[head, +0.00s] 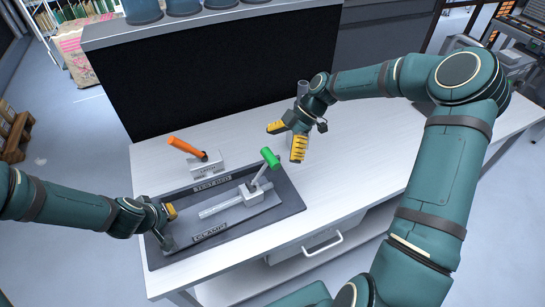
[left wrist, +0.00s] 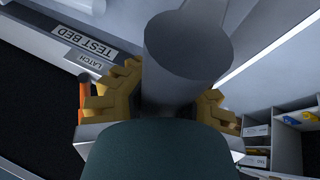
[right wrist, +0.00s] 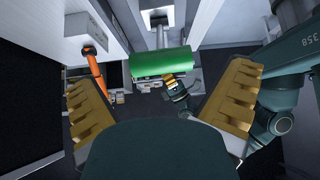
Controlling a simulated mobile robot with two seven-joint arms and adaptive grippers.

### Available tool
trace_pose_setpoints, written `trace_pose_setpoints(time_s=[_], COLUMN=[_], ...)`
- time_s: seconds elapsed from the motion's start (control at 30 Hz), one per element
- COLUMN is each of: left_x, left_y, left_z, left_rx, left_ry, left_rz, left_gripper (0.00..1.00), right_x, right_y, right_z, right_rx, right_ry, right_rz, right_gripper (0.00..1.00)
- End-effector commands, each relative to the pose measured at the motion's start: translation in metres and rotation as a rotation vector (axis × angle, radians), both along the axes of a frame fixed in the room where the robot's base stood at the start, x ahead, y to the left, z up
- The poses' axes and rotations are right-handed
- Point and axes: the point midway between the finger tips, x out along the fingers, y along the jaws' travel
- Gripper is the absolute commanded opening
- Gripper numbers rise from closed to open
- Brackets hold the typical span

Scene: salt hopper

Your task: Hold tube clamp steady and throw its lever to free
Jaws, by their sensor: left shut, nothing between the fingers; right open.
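The tube clamp stands on a dark tray labelled CLAMP, with a grey block (head: 252,193) on a plate. Its lever leans up to a green handle (head: 270,158), which also shows in the right wrist view (right wrist: 162,65). My right gripper (head: 287,138) is open and empty, above and beyond the handle; in its wrist view the handle lies ahead, between the spread fingers but apart from them. My left gripper (head: 171,212) is shut at the tray's left end. A grey cylinder (left wrist: 185,50) fills its wrist view and hides the fingertips; contact cannot be told.
A latch with an orange handle (head: 186,148) stands behind the tray (head: 290,205), by the TEST BED label. The white tabletop (head: 370,160) is clear to the right. A dark panel (head: 220,75) closes the back.

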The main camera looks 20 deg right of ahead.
Motion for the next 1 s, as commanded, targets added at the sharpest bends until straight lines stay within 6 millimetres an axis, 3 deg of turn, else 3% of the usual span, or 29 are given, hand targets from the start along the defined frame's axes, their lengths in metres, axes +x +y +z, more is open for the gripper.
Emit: trace_pose_setpoints(time_s=[0.3,0.73,0.83,1.0], left_x=[0.000,0.000,0.000,0.000], left_y=[-0.001,-0.001,-0.001,0.000], left_z=[0.000,0.000,0.000,0.000], left_rx=[-0.001,-0.001,-0.001,-0.001], left_ry=[0.000,0.000,0.000,0.000], left_rz=[-0.002,-0.002,-0.002,-0.002], left_gripper=[0.00,0.00,0.35,0.39], right_x=[0.003,0.003,0.003,0.003], right_y=[-0.035,-0.041,-0.041,-0.041], right_z=[0.040,0.048,0.048,0.047], right_rx=[-0.001,0.001,0.001,0.001], right_ry=[0.001,0.002,0.002,0.003], right_rz=[-0.002,0.001,0.001,0.001], right_gripper=[1.00,1.00,1.00,1.00])
